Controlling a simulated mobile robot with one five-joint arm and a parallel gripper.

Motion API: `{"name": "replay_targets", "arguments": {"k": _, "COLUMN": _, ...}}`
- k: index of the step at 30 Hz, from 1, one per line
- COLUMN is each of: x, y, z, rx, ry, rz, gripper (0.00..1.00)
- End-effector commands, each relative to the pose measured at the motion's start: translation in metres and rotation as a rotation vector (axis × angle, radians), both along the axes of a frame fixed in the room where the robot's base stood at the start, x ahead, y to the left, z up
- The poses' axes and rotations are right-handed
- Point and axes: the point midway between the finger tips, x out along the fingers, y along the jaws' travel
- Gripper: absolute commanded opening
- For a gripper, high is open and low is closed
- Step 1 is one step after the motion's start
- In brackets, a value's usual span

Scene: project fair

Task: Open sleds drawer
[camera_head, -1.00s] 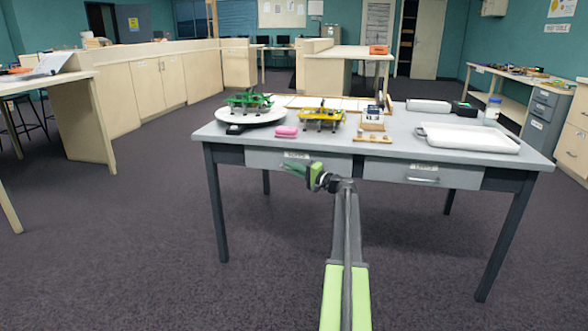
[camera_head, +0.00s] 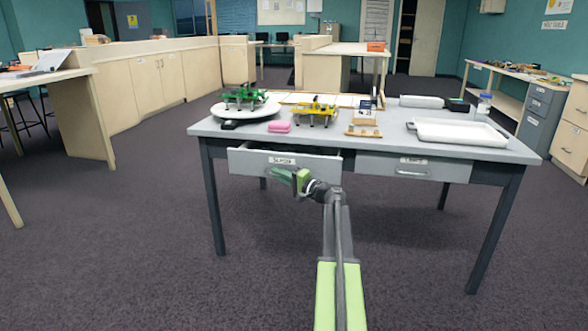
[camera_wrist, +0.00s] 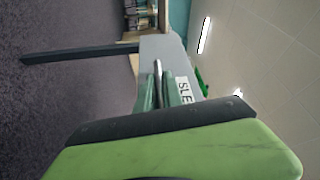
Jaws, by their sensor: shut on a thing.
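The left drawer (camera_head: 250,161) of the grey table (camera_head: 350,143) stands pulled out a little toward me, and a dark gap shows above its front. Its label is small in the head view; in the wrist view the sideways label (camera_wrist: 184,90) begins "SLE". My gripper (camera_head: 287,176) is at the drawer front, just below the label. In the wrist view its green fingers (camera_wrist: 158,93) are shut on the metal drawer handle (camera_wrist: 158,72). The drawer's inside is hardly visible.
The right drawer (camera_head: 412,167) is shut. On the tabletop are a white turntable (camera_head: 262,111) with a green model (camera_head: 244,97), a yellow model (camera_head: 316,109), a pink block (camera_head: 279,127) and a white tray (camera_head: 460,133). The floor before the table is clear.

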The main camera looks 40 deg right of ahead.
Motion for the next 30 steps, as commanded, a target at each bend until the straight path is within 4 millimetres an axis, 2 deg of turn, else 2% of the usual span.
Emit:
{"name": "replay_targets", "arguments": {"k": 1, "x": -0.008, "y": 0.018, "z": 0.000, "rx": -0.001, "ry": 0.001, "rz": 0.003, "gripper": 0.00}}
{"name": "replay_targets", "arguments": {"k": 6, "x": -0.032, "y": 0.058, "z": 0.000, "rx": -0.002, "ry": 0.000, "rz": 0.007, "gripper": 0.00}}
{"name": "replay_targets", "arguments": {"k": 15, "x": -0.071, "y": 0.108, "z": 0.000, "rx": -0.001, "ry": 0.000, "rz": 0.001, "gripper": 0.00}}
{"name": "replay_targets", "arguments": {"k": 22, "x": -0.088, "y": 0.129, "z": 0.000, "rx": 0.000, "ry": 0.000, "rz": -0.003, "gripper": 0.00}}
{"name": "replay_targets", "arguments": {"k": 30, "x": -0.094, "y": 0.135, "z": 0.000, "rx": -0.001, "ry": 0.000, "rz": -0.006, "gripper": 0.00}}
